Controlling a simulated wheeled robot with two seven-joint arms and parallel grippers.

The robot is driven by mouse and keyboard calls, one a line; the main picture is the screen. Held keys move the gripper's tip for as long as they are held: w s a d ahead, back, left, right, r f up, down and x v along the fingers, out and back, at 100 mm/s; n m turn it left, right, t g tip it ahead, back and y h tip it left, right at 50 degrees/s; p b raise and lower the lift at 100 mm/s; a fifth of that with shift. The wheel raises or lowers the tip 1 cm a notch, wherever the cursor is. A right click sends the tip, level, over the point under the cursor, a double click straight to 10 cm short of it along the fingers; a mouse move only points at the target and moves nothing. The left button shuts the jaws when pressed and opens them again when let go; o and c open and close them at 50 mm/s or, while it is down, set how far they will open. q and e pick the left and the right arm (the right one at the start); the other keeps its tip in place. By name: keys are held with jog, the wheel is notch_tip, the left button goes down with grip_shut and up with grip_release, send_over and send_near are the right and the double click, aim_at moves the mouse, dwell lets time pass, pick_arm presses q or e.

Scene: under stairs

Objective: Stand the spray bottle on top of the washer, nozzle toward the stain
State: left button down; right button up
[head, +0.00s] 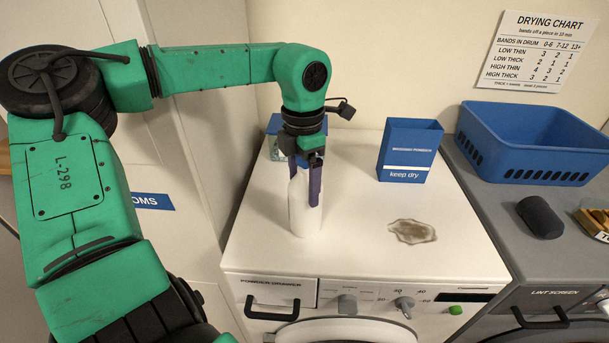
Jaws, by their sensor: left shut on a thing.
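A white spray bottle (303,217) is upright at the left part of the washer's white top (350,255). Its base appears to touch the top. My left gripper (306,188) comes down from above and is shut on the bottle's upper part. The gripper hides the bottle's head, so I cannot tell which way the nozzle points. My right gripper is not in view.
A blue box marked "keep dry" (408,152) stands at the back of the washer. Another blue and white box (275,145) is behind my gripper. To the right, a grey machine holds a blue basket (535,145) and a dark cylinder (540,217). The washer top between bottle and stain is clear.

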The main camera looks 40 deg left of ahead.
pick_arm(q)
jog(key=m, duration=0.5)
jog(key=shift+a+m, duration=0.1)
jog(key=shift+m, duration=0.2)
grip_release()
jog(key=shift+m, duration=0.8)
jog(key=shift+w+r+b, duration=0.15)
jog(key=shift+r+b, duration=0.2)
jog(key=shift+r, duration=0.1)
notch_tip(320, 180, up, 14)
jog(key=shift+f+b, duration=0.2)
jog(key=shift+b, duration=0.9)
